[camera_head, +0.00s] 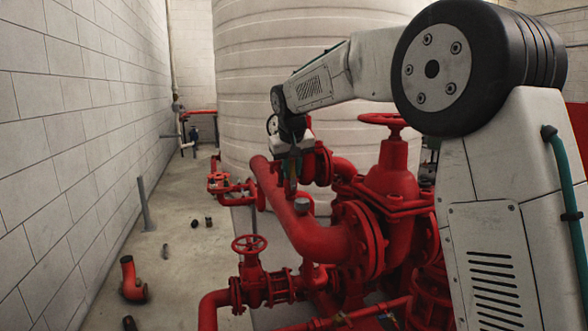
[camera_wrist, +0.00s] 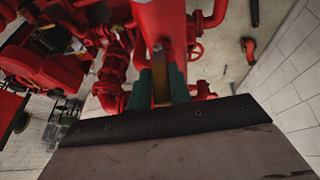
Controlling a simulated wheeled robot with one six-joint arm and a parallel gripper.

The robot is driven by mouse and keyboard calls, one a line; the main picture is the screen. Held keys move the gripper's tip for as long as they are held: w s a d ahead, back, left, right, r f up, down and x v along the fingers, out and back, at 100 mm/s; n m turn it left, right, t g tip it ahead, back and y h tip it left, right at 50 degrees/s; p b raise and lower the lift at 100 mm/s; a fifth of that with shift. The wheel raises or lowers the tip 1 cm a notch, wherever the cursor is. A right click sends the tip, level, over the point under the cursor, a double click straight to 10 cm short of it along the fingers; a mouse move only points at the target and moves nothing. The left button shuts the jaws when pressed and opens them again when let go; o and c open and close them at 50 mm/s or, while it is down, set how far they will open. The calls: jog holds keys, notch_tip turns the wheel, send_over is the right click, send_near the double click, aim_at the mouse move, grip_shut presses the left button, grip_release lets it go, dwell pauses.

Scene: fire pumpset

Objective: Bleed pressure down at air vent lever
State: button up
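In the wrist view, a narrow yellowish-brown piece (camera_wrist: 160,84), which looks like the air vent lever, lies between the two teal fingers of my gripper (camera_wrist: 161,82). It nearly fills the gap between them; I cannot tell whether the fingers press on it. Behind it is a large red pipe (camera_wrist: 161,22). In the head view, my gripper (camera_head: 290,176) points down just over the thick red pipe (camera_head: 310,234). The lever is too small and too hidden by my gripper to make out there.
A red handwheel valve (camera_head: 252,272) stands low in front, and a larger one (camera_head: 386,121) rises to the right. A small gauge (camera_head: 301,206) sits by the pipe. A white tank (camera_head: 245,80) is behind. Loose fittings, including a red elbow (camera_head: 132,282), lie on the left floor.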

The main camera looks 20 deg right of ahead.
grip_shut()
